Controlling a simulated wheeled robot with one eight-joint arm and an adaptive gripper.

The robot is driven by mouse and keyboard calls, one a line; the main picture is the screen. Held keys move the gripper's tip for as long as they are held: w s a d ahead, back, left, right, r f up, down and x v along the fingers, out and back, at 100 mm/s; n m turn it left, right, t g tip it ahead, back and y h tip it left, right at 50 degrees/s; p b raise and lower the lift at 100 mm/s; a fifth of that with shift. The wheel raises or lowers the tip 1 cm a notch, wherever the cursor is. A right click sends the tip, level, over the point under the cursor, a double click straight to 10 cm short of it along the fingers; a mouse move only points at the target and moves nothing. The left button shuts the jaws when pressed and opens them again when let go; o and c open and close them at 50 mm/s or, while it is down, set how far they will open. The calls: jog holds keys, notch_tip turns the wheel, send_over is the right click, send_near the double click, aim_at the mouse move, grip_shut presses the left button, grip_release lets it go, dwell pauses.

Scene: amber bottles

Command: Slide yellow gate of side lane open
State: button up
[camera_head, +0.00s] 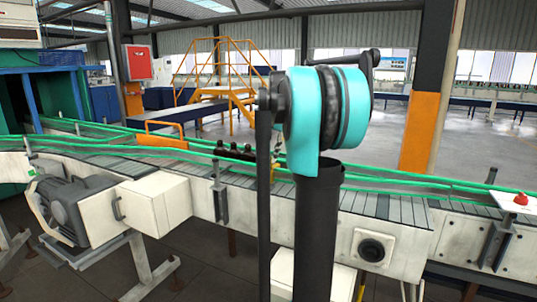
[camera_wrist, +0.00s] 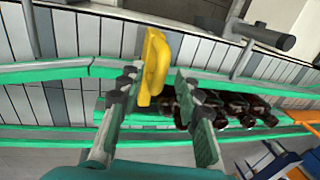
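The yellow gate handle (camera_wrist: 153,66) stands upright between my fingers in the wrist view. My gripper (camera_wrist: 157,77) is open, with one grey finger on each side of the handle and a visible gap on the right. I cannot tell whether the left finger touches it. In the head view only a small yellow piece (camera_head: 273,172) shows beside my arm, which hides most of that spot.
Green guide rails (camera_wrist: 50,72) run along the slatted conveyor (camera_head: 385,207). An orange bar (camera_head: 160,128) stands over the lane at the left. A motor (camera_head: 70,203) hangs on the conveyor's near side. A red button (camera_head: 520,199) sits at the right.

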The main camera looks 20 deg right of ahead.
grip_shut()
dwell(0.4)
jog(key=s+a, duration=0.4)
jog(key=shift+s+a, duration=0.3)
jog(key=shift+a, duration=0.05)
grip_release()
jog(key=shift+a, duration=0.1)
